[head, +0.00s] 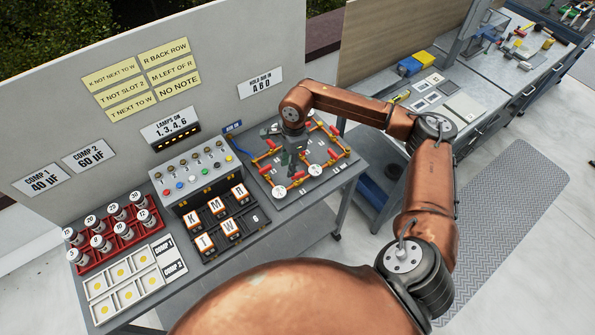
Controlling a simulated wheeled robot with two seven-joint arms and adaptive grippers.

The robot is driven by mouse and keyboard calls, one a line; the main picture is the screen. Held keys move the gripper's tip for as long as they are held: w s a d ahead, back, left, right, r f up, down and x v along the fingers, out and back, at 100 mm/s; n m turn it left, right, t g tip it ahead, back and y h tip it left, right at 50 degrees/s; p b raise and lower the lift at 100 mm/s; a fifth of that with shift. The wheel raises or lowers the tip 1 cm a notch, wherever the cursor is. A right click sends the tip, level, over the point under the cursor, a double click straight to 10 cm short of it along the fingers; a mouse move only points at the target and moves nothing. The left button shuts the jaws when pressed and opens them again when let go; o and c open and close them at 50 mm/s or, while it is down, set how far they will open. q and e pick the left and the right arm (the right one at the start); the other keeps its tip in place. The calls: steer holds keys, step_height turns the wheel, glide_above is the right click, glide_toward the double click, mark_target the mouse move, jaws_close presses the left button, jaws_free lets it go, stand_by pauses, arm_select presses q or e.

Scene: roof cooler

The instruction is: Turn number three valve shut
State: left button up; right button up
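The valve board (258,185) lies on the right part of the bench. It carries yellow pipes, several red valve handles, such as one at the board's right side (334,130), and white round gauges, one at the front (280,191). The small valve labels are too small to read surely, so I cannot tell which valve is number three. My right gripper (287,160) points down over the board's middle, among the pipes. Its fingers are small and dark; I cannot tell if they are open or touch a handle. The wrist hides part of the board's back. My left gripper is out of view.
Left of the board stand a grey lamp box (195,168) with buttons and a black rack (236,239) of lettered blocks. Farther left are a red rack (104,254) of cans and white trays. A panel with notes rises behind. A second bench (470,75) stands right.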

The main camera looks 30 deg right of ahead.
mark_target(298, 173)
steer(key=d, duration=0.1)
steer(key=d+h, duration=0.1)
steer(key=d, duration=0.1)
steer(key=shift+d+r, duration=0.25)
steer(key=shift+d, duration=0.1)
step_height(298, 173, down, 6)
steer(key=shift+p, duration=0.4)
steer(key=shift+f, duration=0.7)
steer(key=shift+c, duration=0.5)
jaws_close()
